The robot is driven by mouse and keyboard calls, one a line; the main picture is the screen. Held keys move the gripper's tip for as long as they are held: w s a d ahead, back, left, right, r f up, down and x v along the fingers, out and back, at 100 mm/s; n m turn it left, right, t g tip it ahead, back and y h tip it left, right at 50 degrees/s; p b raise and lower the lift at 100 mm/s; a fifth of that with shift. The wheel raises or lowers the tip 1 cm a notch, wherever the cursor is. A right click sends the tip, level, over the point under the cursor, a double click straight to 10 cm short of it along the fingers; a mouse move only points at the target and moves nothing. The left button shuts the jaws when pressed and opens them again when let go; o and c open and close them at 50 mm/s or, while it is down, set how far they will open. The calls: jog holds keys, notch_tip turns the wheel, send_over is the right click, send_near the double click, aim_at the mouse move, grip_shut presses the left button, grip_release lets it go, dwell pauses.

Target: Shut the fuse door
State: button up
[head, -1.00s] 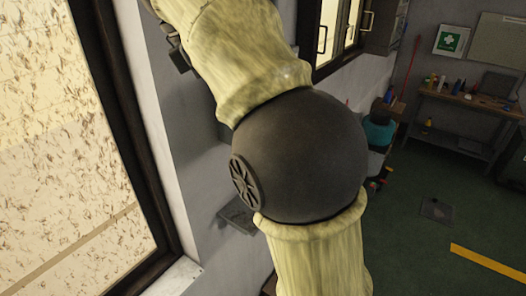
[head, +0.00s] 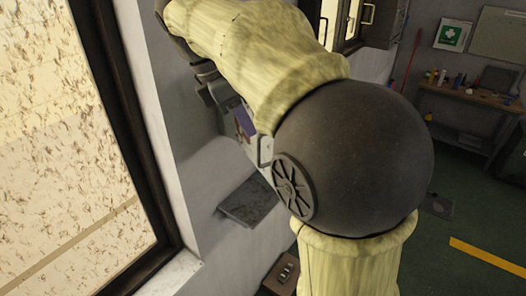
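My arm crosses the middle of the head view and hides much of the wall. Part of my gripper (head: 208,85) shows as dark pieces beside the wall; its fingertips cannot be made out. Just right of and below it, a pale grey box-like thing (head: 238,128) with a purple patch and a handle-like edge shows partly behind my arm. It may be the fuse box, but I cannot tell. I cannot make out the fuse door for sure, or whether anything touches it.
A dark flat panel (head: 249,201) juts from the wall below. A brown box (head: 282,275) is lower down. A large window (head: 160,190) fills the left. A workbench (head: 465,107) stands far right; green floor (head: 480,215) is open there.

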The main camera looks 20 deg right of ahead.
jog(key=p+x, duration=0.1)
jog(key=x, duration=0.8)
grip_shut()
